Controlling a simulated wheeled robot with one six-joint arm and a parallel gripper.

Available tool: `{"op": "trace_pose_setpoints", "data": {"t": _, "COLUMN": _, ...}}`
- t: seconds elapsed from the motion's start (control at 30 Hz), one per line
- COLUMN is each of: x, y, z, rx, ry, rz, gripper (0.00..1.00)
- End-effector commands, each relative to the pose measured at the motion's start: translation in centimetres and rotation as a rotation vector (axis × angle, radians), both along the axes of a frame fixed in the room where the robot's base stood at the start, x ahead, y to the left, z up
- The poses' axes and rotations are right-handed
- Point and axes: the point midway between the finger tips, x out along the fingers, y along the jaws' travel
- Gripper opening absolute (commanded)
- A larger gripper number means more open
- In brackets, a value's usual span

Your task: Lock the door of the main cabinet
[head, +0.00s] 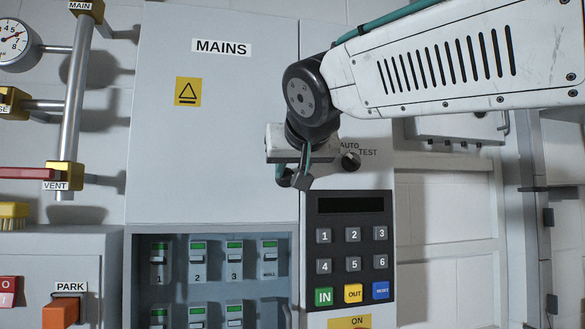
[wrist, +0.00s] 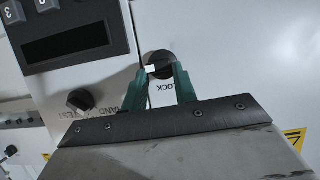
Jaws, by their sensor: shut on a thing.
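The main cabinet's grey door (head: 220,125) bears a MAINS label and a yellow warning sign. It looks flat against the cabinet, but I cannot tell whether it is fully shut. My gripper (head: 291,181) is in front of the panel at the door's right edge; my arm hides part of that area. In the wrist view, my gripper's green fingers (wrist: 159,75) are closed around a black round knob (wrist: 157,58). A white label reading LOCK (wrist: 164,93) lies between the fingers. The knob is partly hidden, and its turn position is unclear.
A black selector knob (head: 350,160) marked AUTO and TEST is close to the right of my gripper. Below it is a keypad (head: 350,250). An open bay with several breakers (head: 234,258) lies below the door. Pipes (head: 74,90) stand at the left.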

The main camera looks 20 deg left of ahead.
Motion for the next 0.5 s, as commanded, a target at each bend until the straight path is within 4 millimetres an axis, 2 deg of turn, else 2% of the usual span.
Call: {"op": "trace_pose_setpoints", "data": {"t": 0.5, "x": -0.29, "y": 0.68, "z": -0.26, "rx": -0.338, "ry": -0.202, "rz": 0.000, "gripper": 0.05}}
